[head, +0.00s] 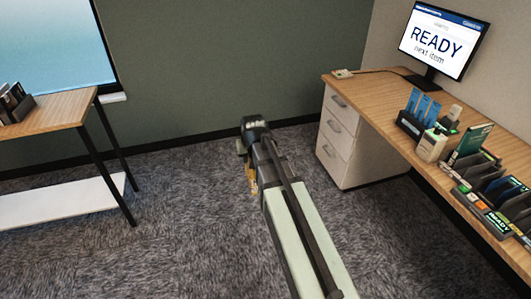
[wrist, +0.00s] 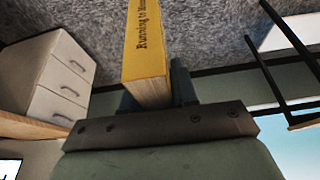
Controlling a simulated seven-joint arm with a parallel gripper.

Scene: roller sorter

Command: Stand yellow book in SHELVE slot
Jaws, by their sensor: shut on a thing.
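The yellow book (wrist: 147,45) shows in the wrist view with dark lettering on its spine, beginning "Running to". My gripper (wrist: 153,92) is shut on the book, with dark fingers at its sides. The book points away from the gripper, over the carpet. In the head view, a small yellow part of the book (head: 252,180) shows beside my gripper, mostly hidden by the arm. No slot label reading SHELVE can be made out. A dark rack with books (head: 14,104) stands on the left table, cut off by the picture edge.
Open carpet lies between desk and left table (head: 60,112).

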